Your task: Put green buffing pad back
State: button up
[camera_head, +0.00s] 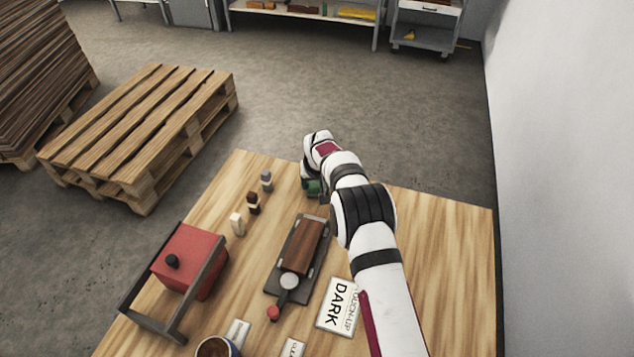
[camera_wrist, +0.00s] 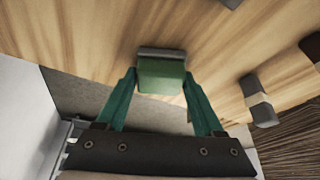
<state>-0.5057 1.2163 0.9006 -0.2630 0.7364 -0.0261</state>
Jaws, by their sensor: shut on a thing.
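The green buffing pad (camera_wrist: 161,76) is a small green block with a grey face. In the wrist view it sits between the two teal fingers of my gripper (camera_wrist: 160,84), which is shut on it. In the head view the green pad (camera_head: 313,187) shows partly under my gripper (camera_head: 312,190), near the far edge of the wooden table. My wrist hides part of it. I cannot tell whether the pad touches the table.
A row of small blocks, including a grey-topped one (camera_head: 266,181), a dark one (camera_head: 253,203) and a pale one (camera_head: 237,224), stands left of my gripper. A brown board on a dark tray (camera_head: 268,284), a red box (camera_head: 190,262) and a DARK card (camera_head: 340,306) lie nearer.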

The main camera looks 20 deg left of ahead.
jog(key=o, duration=1.3)
jog(key=v, duration=1.2)
jog(key=s+d+r+m+g, duration=0.1)
jog(key=s+d+r+m, duration=0.1)
jog(key=s+d+r, duration=0.3)
jog(key=s+d+r+m, duration=0.1)
jog(key=s+d+r, duration=0.25)
jog(key=d, duration=0.45)
jog(key=s+d+m+g, duration=0.1)
jog(key=s+d+m, duration=0.2)
jog(key=s, duration=1.2)
jog(key=s+d+r+m+g, duration=0.1)
jog(key=s+d+m, duration=0.3)
jog(key=s+d, duration=0.4)
jog(key=s+g, duration=0.1)
jog(key=s, duration=0.6)
jog(key=shift+d+r, duration=0.2)
jog(key=shift+d, duration=0.1)
jog(key=shift+s, duration=0.1)
